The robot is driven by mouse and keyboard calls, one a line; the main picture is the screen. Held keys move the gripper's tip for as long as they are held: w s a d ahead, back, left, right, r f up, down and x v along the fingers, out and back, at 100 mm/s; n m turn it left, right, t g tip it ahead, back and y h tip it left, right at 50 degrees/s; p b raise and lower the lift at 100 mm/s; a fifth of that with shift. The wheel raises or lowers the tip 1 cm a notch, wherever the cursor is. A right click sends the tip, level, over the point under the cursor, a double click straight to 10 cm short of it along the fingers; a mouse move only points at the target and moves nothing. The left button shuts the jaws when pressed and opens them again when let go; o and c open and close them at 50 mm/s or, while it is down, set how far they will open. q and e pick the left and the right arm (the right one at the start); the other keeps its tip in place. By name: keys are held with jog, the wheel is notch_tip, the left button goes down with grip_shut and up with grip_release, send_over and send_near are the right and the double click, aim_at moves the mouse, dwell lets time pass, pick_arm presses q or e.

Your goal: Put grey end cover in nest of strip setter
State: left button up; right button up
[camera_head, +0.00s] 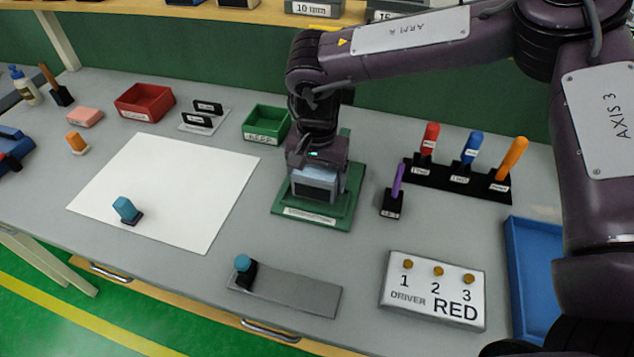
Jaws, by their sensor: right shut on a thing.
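My right gripper (316,190) points down over a green fixture (287,211) with a white label on its front edge. The label is too small to read, so I cannot tell for sure that this is the strip setter. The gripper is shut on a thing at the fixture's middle. Its fingers and wrist hide most of that thing and the nest area, so I cannot make out the grey end cover or whether it touches the fixture. My left gripper is out of view.
White sheet (190,170) with a blue-handled stamp (126,209) lies left. A grey strip (300,292) with a blue-knobbed block (243,268) is in front. A "DRIVER RED" panel (432,290), purple-pen holder (392,205), driver rack (430,182) and blue tray (535,275) stand right.

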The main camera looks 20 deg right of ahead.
aim_at(317, 168)
jog(key=shift+w+f, duration=0.1)
jog(key=shift+f, duration=1.1)
jog(key=shift+f, duration=0.15)
jog(key=o, duration=0.9)
jog(key=shift+c, duration=0.2)
notch_tip(317, 168, up, 12)
jog(key=shift+r+b, duration=0.2)
jog(key=shift+b, duration=0.1)
